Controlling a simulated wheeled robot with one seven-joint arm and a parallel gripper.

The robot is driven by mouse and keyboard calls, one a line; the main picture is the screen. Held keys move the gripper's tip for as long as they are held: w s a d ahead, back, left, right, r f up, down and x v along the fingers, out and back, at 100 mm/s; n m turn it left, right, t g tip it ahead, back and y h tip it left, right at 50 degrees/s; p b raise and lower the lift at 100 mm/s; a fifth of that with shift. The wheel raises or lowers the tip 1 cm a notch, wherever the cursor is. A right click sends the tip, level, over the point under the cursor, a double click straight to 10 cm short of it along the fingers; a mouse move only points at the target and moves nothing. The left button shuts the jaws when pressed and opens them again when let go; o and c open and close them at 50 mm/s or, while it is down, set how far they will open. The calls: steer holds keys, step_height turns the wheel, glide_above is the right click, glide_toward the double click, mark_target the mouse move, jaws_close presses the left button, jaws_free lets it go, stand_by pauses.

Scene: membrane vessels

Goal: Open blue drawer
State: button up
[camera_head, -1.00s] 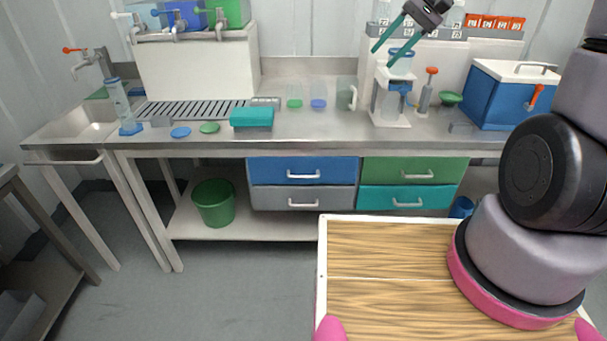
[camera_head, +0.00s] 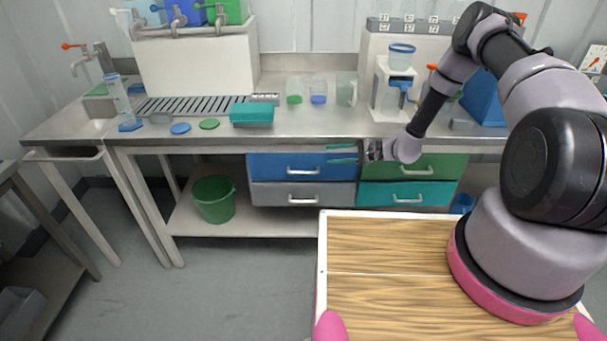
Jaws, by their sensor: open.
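The blue drawer (camera_head: 275,166) is at the upper left of a block of drawers under the steel counter, and looks shut. Its pale handle (camera_head: 303,170) is in clear view at the middle of its front. My gripper (camera_head: 340,154) is open and empty, with its two teal fingers pointing left. In the picture the fingers overlap the right part of the blue drawer's front, to the right of the handle and slightly higher. I cannot tell how far the fingers are from the drawer's front.
A grey drawer (camera_head: 285,195) lies below the blue one, with green (camera_head: 435,166) and teal (camera_head: 430,193) drawers to the right. The counter (camera_head: 300,122) overhangs them. My wooden deck stands in front. Open floor (camera_head: 230,280) lies to the left.

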steer(key=m+t, duration=0.2)
glide_toward(308, 174)
steer(key=x, duration=1.1)
steer(key=shift+w+a, duration=0.15)
steer(key=shift+a, duration=0.25)
jaws_close()
stand_by(0.6)
